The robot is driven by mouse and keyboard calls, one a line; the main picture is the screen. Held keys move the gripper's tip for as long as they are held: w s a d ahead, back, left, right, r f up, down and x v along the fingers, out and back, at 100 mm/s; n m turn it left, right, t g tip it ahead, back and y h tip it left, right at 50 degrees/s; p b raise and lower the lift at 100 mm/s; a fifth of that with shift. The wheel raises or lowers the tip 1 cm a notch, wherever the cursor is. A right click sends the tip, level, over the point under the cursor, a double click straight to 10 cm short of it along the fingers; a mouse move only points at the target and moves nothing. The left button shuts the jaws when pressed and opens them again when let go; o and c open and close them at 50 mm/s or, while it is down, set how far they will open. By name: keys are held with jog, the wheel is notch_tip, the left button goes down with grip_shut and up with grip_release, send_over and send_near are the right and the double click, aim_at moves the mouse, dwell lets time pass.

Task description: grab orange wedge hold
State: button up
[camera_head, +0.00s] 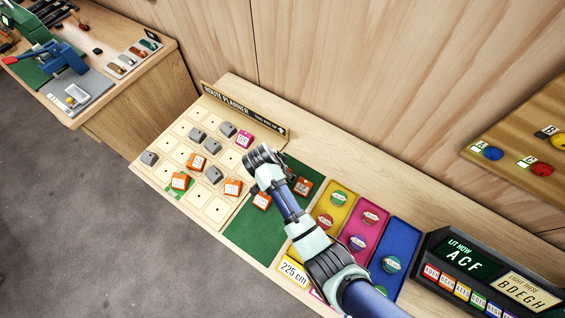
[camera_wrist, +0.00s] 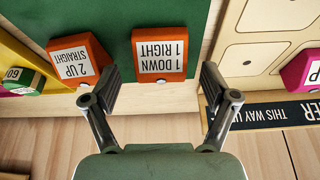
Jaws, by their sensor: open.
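My gripper (camera_head: 262,156) hangs over the back edge of the green mat beside the route planner board. In the wrist view my gripper (camera_wrist: 160,82) is open and empty. An orange wedge hold labelled "1 DOWN 1 RIGHT" (camera_wrist: 160,52) lies on the mat ahead of the gap between the fingertips; no contact is visible. In the head view my arm seems to hide it. Another orange hold, "2 UP STRAIGHT" (camera_wrist: 78,62), lies left of the left finger; it appears to be the hold on the mat (camera_head: 303,187) right of my arm. A further orange hold (camera_head: 262,201) lies left of my arm.
The route planner board (camera_head: 218,208) carries several grey and orange holds and a pink hold (camera_head: 244,139). The green mat (camera_head: 247,233) is clear toward the front. Yellow, pink and blue trays (camera_head: 401,240) with round pieces stand right of it. A display box (camera_head: 470,262) stands farther right.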

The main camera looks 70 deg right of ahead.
jog(key=shift+x, duration=0.9)
jog(key=c, duration=1.3)
jog(key=shift+o, duration=0.2)
jog(key=shift+r, duration=0.1)
notch_tip(320, 180, up, 20)
jog(key=p, duration=0.3)
